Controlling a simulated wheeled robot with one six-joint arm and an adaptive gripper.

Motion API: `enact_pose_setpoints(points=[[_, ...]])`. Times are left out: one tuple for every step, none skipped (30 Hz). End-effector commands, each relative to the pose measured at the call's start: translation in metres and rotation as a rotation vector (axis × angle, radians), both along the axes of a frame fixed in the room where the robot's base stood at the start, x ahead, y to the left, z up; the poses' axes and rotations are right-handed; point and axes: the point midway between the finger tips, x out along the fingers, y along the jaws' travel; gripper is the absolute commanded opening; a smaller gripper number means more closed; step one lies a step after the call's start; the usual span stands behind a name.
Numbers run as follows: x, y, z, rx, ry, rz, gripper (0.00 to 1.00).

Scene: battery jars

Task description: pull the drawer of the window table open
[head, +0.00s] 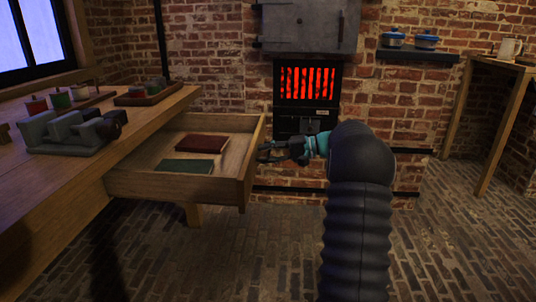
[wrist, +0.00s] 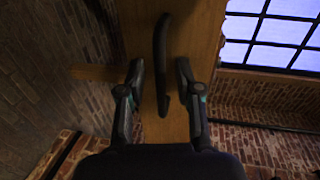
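The window table (head: 60,215) stands at the left in the head view. Its wooden drawer (head: 230,185) is pulled well out, with a red book (head: 202,144) and a green book (head: 186,166) lying inside. My gripper (head: 266,152) is just right of the drawer front. In the wrist view the dark bar handle (wrist: 161,35) runs up the drawer front (wrist: 205,35). The two fingers of my gripper (wrist: 159,70) are apart, one on each side of the handle, with a visible gap to it on both sides.
A dark metal device (head: 70,133) and trays with small jars (head: 150,92) stand on the tabletop. A stove with a glowing grate (head: 307,85) is behind my gripper. A shelf with blue pots (head: 425,42) and a side table (head: 500,70) are right. Brick floor (head: 270,250) is clear below.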

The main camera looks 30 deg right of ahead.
Motion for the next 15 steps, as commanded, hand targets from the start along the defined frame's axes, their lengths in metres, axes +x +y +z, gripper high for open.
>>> enact_pose_setpoints(points=[[0.000, -0.001, 0.000, 0.000, 0.000, -0.002, 0.34], [0.000, -0.001, 0.000, 0.000, 0.000, -0.002, 0.34], [0.000, -0.002, 0.001, 0.000, -0.001, -0.003, 0.34], [-0.001, -0.003, 0.001, 0.000, -0.001, -0.003, 0.34], [-0.001, -0.004, 0.001, 0.000, -0.001, -0.004, 0.34], [-0.002, -0.006, 0.002, -0.001, -0.001, -0.005, 0.34], [-0.004, -0.008, 0.002, -0.001, -0.002, -0.005, 0.34], [-0.005, -0.010, 0.003, -0.001, -0.002, -0.005, 0.34], [-0.007, -0.015, 0.004, -0.001, -0.002, -0.005, 0.34], [-0.010, -0.019, 0.005, -0.001, -0.002, -0.005, 0.34], [-0.013, -0.023, 0.006, -0.002, -0.003, -0.004, 0.34], [-0.017, -0.030, 0.007, -0.002, -0.001, -0.006, 0.34], [-0.020, -0.035, 0.008, -0.001, -0.002, -0.005, 0.34], [-0.023, -0.040, 0.010, -0.001, -0.002, -0.005, 0.34], [-0.027, -0.047, 0.011, -0.001, -0.002, -0.006, 0.34]])
